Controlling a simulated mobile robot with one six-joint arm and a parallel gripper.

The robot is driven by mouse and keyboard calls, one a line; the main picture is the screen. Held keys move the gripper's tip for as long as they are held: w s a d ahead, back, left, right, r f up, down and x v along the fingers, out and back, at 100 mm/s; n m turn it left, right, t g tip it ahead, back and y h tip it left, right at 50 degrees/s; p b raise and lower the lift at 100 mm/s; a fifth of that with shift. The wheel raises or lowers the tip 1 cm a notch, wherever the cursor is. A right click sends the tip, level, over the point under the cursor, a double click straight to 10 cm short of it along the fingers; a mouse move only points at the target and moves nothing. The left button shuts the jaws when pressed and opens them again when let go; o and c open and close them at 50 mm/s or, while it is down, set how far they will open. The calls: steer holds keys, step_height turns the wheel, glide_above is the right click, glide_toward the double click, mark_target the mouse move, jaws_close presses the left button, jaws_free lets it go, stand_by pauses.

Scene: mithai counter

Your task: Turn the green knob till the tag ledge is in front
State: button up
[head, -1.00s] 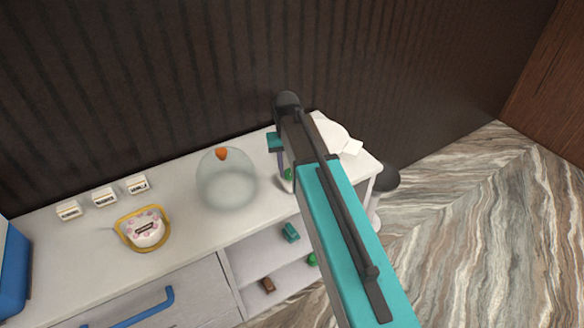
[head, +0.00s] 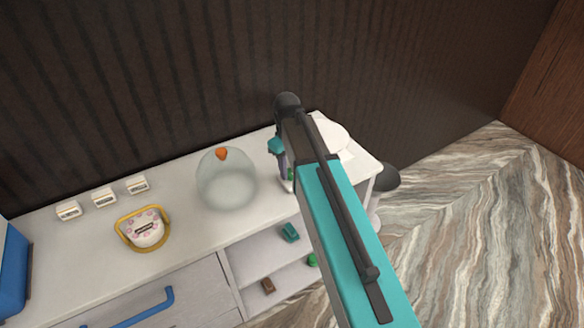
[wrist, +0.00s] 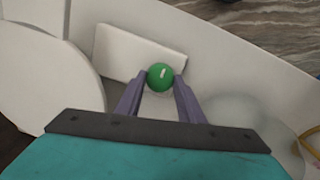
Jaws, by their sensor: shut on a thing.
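The green knob (wrist: 160,75), with a short white mark near upright on its top, sits between the purple fingertips of my gripper (wrist: 159,84) in the wrist view. My gripper is shut on it. In the head view only a small green part of the knob (head: 291,175) shows beside my arm. A white round disc (head: 329,132) stands behind my arm at the counter's right end, partly hidden. A white flat piece (wrist: 130,50) lies just beyond the knob in the wrist view; I cannot tell whether it is the tag ledge.
A glass dome with an orange top (head: 227,183) stands left of my gripper. A cake in a yellow ring (head: 145,229) and three small tags (head: 104,198) are further left. Open shelves below hold a teal block (head: 289,232) and a brown block (head: 268,285).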

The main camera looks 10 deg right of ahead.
mark_target(289, 173)
steer(key=shift+w+d+r, duration=0.1)
steer(key=o, duration=1.1)
steer(key=shift+c, duration=0.2)
step_height(289, 173, up, 14)
steer(key=b, duration=0.3)
steer(key=shift+s+a, duration=0.2)
steer(key=shift+a, duration=0.1)
steer(key=shift+s+f, duration=0.1)
steer(key=shift+f, duration=0.1)
